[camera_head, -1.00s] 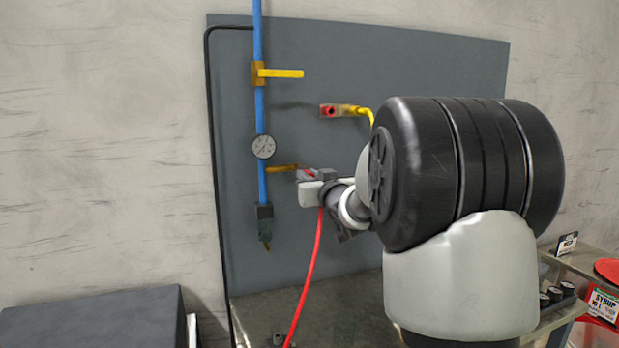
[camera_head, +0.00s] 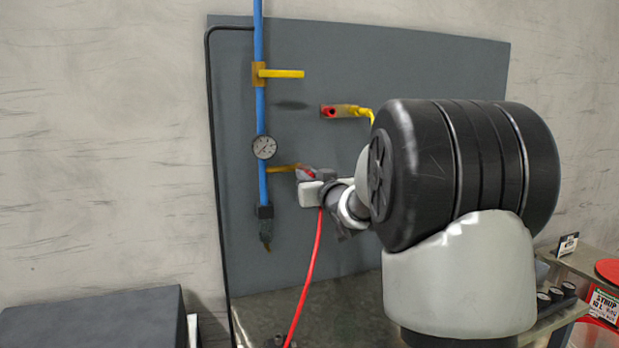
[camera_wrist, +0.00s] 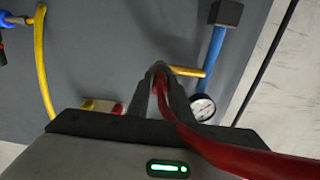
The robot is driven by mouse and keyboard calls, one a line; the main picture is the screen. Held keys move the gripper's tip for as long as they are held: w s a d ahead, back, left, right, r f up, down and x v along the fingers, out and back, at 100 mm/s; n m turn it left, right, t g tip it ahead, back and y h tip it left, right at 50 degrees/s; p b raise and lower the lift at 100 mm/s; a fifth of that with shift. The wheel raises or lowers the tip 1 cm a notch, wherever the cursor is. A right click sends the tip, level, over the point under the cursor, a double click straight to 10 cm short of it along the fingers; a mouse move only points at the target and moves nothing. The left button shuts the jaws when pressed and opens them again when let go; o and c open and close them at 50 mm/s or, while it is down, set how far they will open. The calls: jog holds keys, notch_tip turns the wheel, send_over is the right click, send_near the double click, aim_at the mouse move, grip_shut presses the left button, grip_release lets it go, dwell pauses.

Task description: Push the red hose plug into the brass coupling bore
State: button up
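My gripper (camera_head: 311,174) is shut on the red hose plug (camera_head: 309,172), with the red hose (camera_head: 311,262) hanging below it. In the wrist view the fingers (camera_wrist: 161,90) close around the red plug (camera_wrist: 161,82), and the hose curves off to the lower right. The brass coupling (camera_head: 281,168) sticks out sideways from the blue pipe below its midpoint; it also shows in the wrist view (camera_wrist: 188,71). The fingertips are right at its free end. The bore is hidden by the fingers, and I cannot tell whether the plug tip is in it.
A round gauge (camera_head: 264,146) sits on the blue pipe (camera_head: 261,110) just above the coupling. A yellow-handled valve (camera_head: 280,73) is higher up. A second red fitting (camera_head: 328,111) with a yellow hose is above my gripper. The grey panel (camera_head: 400,65) stands close behind.

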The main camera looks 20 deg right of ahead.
jog(key=o, duration=0.6)
